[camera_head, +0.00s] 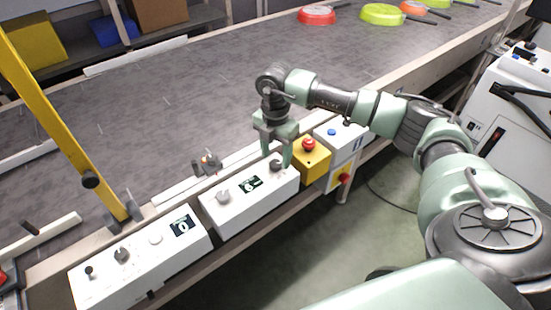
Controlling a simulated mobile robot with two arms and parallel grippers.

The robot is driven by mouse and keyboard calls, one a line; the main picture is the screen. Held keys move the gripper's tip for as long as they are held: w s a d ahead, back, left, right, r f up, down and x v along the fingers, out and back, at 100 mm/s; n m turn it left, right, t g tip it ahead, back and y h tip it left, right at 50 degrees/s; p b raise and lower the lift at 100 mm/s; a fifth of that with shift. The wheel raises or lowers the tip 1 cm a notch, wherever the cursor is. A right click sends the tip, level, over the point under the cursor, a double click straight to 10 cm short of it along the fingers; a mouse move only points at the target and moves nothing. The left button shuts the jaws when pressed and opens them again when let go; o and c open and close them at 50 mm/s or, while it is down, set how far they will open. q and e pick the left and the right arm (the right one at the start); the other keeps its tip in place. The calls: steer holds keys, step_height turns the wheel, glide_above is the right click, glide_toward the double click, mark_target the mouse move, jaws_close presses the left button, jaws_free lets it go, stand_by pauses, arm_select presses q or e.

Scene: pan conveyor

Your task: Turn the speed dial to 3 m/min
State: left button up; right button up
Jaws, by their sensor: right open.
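A white control box (242,207) sits on the conveyor's near side rail. It has a small dark display (250,184), a grey knob (222,196) left of the display and a dark knob (276,166) right of it. The display digit looks like a 6, but it is too small to be sure. I cannot read which knob is the speed dial. My right gripper (277,152) is open, pointing down over the dark knob, with a finger close beside it. I cannot tell whether it touches. My left gripper is out of view.
A second white box (140,262) with knobs and a display reading 0 stands to the left. A yellow box with a red emergency button (309,144) is close right of my gripper. Pans, including a red one (317,15), lie on the far belt (180,105). A yellow post (60,110) rises at left.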

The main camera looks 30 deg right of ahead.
mark_target(275, 166)
steer(key=shift+f, duration=1.25)
jaws_close()
steer(key=shift+n, duration=0.4)
steer(key=n+b, duration=0.1)
steer(key=n, duration=0.4)
steer(key=shift+b, duration=0.4)
steer(key=n+b, duration=0.1)
steer(key=n, duration=0.5)
steer(key=shift+b, duration=0.3)
